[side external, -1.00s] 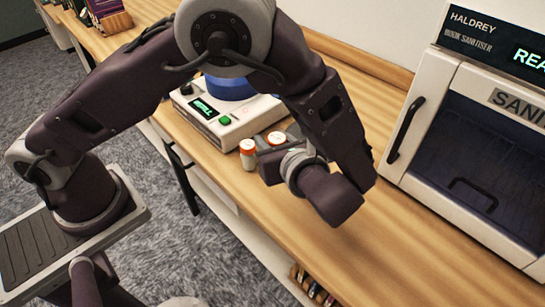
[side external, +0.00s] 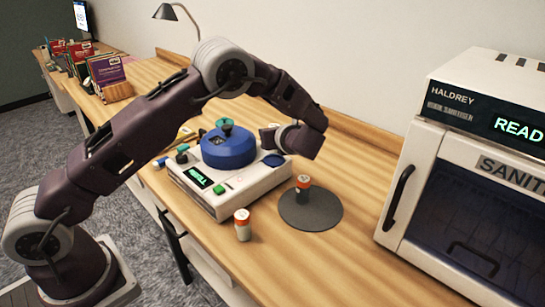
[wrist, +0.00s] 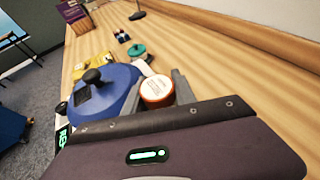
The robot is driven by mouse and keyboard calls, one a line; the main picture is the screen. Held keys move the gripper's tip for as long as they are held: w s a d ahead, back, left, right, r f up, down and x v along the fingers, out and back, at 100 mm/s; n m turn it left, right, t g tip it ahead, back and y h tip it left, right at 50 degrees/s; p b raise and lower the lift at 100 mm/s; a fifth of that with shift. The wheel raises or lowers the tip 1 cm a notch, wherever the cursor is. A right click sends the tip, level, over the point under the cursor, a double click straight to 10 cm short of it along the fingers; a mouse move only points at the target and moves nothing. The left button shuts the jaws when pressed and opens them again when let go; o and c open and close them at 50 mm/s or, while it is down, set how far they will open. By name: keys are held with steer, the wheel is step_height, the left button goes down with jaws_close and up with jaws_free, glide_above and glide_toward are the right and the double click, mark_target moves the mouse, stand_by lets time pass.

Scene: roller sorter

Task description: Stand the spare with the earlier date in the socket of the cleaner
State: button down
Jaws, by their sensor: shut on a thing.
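The cleaner (side external: 245,188) is a white machine with a blue drum and a small lit display, left of centre in the side view. A dark round spot (side external: 273,160), possibly the socket, shows on its right part. My gripper (side external: 266,138) is above that part, right of the blue drum (wrist: 108,90). In the wrist view it is shut on a white spare (wrist: 156,90) with an orange rim, its end facing the camera. Its date is unreadable.
The white sanitiser cabinet (side external: 402,180) fills the right side. Books and a lamp (side external: 166,12) are farther back. Bare bench lies between mat and cabinet.

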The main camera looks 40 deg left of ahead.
step_height(320, 180, down, 5)
steer(key=shift+f, duration=0.2)
steer(key=shift+f, duration=0.15)
steer(key=c, duration=1.3)
jaws_free()
